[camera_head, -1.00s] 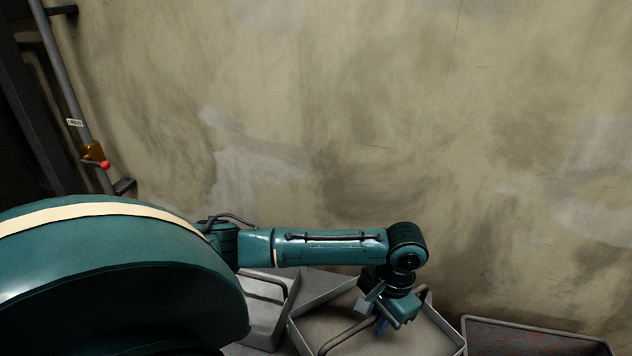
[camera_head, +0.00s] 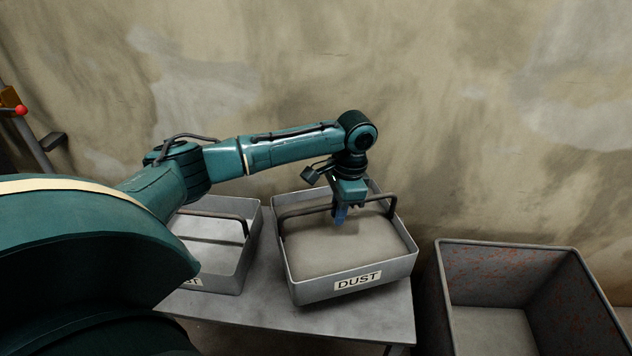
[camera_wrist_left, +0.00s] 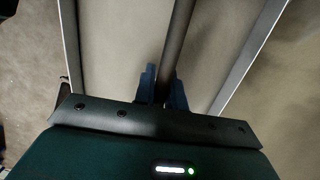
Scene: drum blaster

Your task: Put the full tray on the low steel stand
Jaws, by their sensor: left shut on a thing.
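The full tray (camera_head: 347,291) is a grey metal box labelled DUST, filled to near its rim with a flat tan-grey mass. A dark bar handle (camera_head: 300,211) spans it. My left gripper (camera_head: 340,217) is shut on this handle near its middle. In the left wrist view the blue fingers (camera_wrist_left: 163,88) sit on either side of the handle bar (camera_wrist_left: 178,42). The tray sits at or just above a grey steel stand (camera_head: 270,318); I cannot tell whether it touches. Whether this is the low steel stand is unclear. My right gripper is out of view.
A second DUST tray (camera_head: 225,280) stands close on the left, with a pale bare-looking floor, partly behind my arm. A deep, rust-specked open bin (camera_head: 500,249) stands to the right of the stand. A stained wall (camera_head: 470,110) rises close behind.

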